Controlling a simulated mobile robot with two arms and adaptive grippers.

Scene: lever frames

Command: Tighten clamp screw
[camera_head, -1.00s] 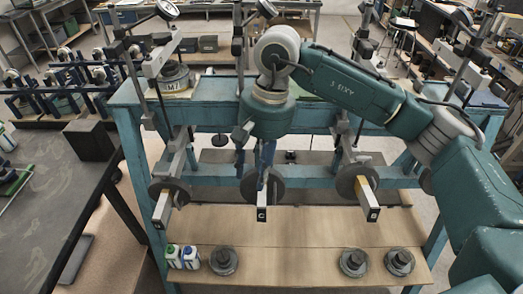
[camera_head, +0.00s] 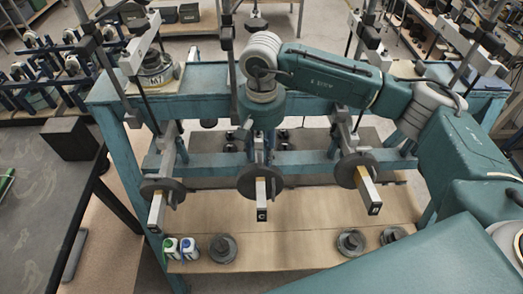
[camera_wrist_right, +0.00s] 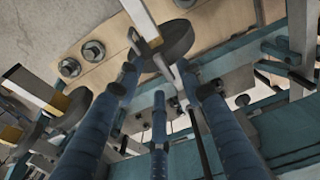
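A blue-green bench frame (camera_head: 325,162) carries three levers, each with a round dark disc. The middle lever (camera_head: 262,203) ends in a block marked C, and its disc (camera_head: 259,180) hangs near the frame's front. My right gripper (camera_head: 259,137) is above this middle lever, pointing down, its fingers mostly hidden by the wrist. In the right wrist view its blue fingers (camera_wrist_right: 168,85) are spread apart, with the middle lever and disc (camera_wrist_right: 166,46) just beyond the tips. I see no grip on anything. I cannot pick out the clamp screw. My left gripper is out of view.
The left lever (camera_head: 157,210) and the right lever (camera_head: 368,191) stand either side. Loose dark weights (camera_head: 222,248) and small bottles (camera_head: 188,248) rest on the wooden lower board (camera_head: 290,228). A dark table (camera_head: 40,190) is at the left.

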